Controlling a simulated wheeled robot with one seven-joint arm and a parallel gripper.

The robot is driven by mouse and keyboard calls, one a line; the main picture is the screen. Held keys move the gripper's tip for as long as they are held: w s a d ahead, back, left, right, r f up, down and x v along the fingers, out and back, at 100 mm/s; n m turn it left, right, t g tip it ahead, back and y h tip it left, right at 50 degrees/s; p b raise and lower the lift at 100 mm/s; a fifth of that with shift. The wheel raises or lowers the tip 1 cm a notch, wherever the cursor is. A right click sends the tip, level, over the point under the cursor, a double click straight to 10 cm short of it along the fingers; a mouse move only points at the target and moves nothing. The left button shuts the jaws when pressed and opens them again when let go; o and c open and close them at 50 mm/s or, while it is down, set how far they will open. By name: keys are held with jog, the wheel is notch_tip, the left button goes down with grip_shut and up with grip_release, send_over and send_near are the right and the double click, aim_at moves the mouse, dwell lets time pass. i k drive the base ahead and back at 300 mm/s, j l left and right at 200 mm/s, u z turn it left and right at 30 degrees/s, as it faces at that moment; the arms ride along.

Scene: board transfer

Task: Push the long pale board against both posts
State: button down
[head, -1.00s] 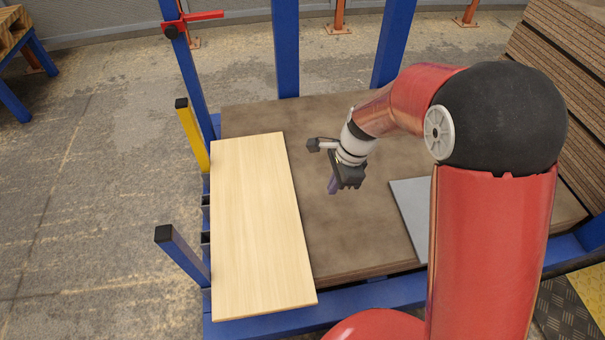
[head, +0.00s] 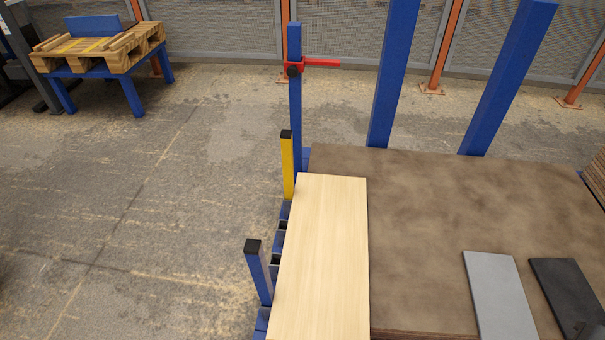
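The long pale board (head: 322,255) lies flat along the left side of the brown stack top (head: 430,215). Its left edge runs close beside two short posts with black caps. The yellow post (head: 288,168) stands near the board's far left corner. The blue post (head: 259,275) stands farther forward, leaning outward to the left. I cannot tell whether the board touches either post. The board's near end is cut off by the bottom of the picture. My gripper is out of view.
A grey panel (head: 499,295) and a dark panel (head: 572,295) lie on the right of the brown surface. Tall blue uprights (head: 393,75) stand behind it, and a red clamp arm (head: 318,63) juts from a thinner one. A pallet (head: 100,48) rests on a blue stand far left.

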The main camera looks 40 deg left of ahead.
aim_at(323, 290)
jog(key=k+j+z, duration=0.15)
jog(key=k+j, duration=0.3)
jog(key=k+j+z, duration=0.1)
jog(key=k+j, duration=0.3)
jog(key=k, duration=0.15)
jog(key=k+j+z, duration=0.15)
jog(key=k+j, duration=0.2)
jog(key=k, duration=0.15)
jog(key=j+z, duration=0.1)
jog(key=j, duration=0.4)
jog(key=k+j+z, duration=0.1)
jog(key=j, duration=0.35)
jog(key=k+j+z, duration=0.1)
jog(key=j, duration=0.35)
jog(key=k+j+z, duration=0.1)
jog(key=j, duration=0.35)
jog(key=i+j, duration=0.15)
jog(key=j, duration=0.25)
jog(key=i+j+z, duration=0.1)
jog(key=j, duration=0.25)
jog(key=i+j, duration=0.2)
jog(key=j, duration=0.2)
jog(key=i+j+z, duration=0.1)
jog(key=j, duration=0.3)
jog(key=i+j+z, duration=0.1)
jog(key=j, duration=0.35)
jog(key=i+l, duration=0.1)
jog(key=i, duration=0.15)
